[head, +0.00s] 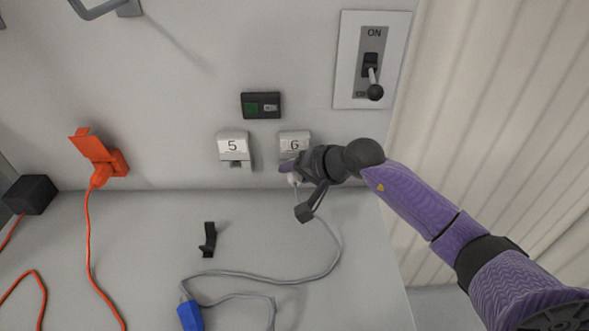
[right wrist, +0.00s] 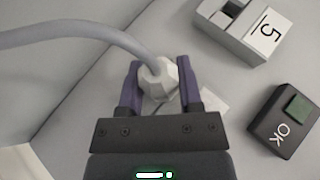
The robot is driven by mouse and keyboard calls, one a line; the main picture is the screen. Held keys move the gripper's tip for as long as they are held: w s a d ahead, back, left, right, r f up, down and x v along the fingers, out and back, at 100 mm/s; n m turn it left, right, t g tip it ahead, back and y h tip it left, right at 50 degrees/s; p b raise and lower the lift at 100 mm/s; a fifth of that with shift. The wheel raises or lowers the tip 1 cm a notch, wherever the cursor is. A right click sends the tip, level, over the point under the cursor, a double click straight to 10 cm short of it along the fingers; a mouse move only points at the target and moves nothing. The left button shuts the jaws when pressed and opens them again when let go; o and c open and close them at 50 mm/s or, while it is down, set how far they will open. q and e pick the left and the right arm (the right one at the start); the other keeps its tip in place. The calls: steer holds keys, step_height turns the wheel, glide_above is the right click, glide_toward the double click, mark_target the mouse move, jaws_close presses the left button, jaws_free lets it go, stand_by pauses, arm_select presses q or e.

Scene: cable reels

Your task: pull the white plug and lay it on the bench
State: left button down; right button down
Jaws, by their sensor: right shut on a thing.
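The white plug (head: 294,179) is at the socket marked 6 (head: 294,139) on the back wall, just above the bench (head: 130,270). My right gripper (head: 290,169) reaches in from the right and is shut on the plug. In the right wrist view the purple fingers sit on both sides of the plug (right wrist: 161,78), and its grey cable (right wrist: 80,32) runs off to the left. The gripper hides most of the join, so I cannot tell how deep the plug sits. My left gripper is not in view.
Socket 5 (head: 232,147) is empty beside it, below a small black box with a green face (head: 261,105). A lever switch (head: 372,75) is up right. The bench middle has free room.

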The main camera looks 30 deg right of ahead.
steer(key=shift+s+a, duration=0.1)
steer(key=shift+s+a+p, duration=0.25)
steer(key=shift+s+p, duration=0.2)
steer(key=shift+s, duration=0.15)
steer(key=shift+s+a+p, duration=0.25)
steer(key=shift+s+p, duration=0.15)
steer(key=shift+s, duration=0.15)
steer(key=shift+s+a+p, duration=0.35)
steer(key=shift+s+p, duration=0.15)
steer(key=shift+s, duration=0.2)
steer(key=shift+s+a, duration=0.15)
steer(key=shift+s, duration=0.2)
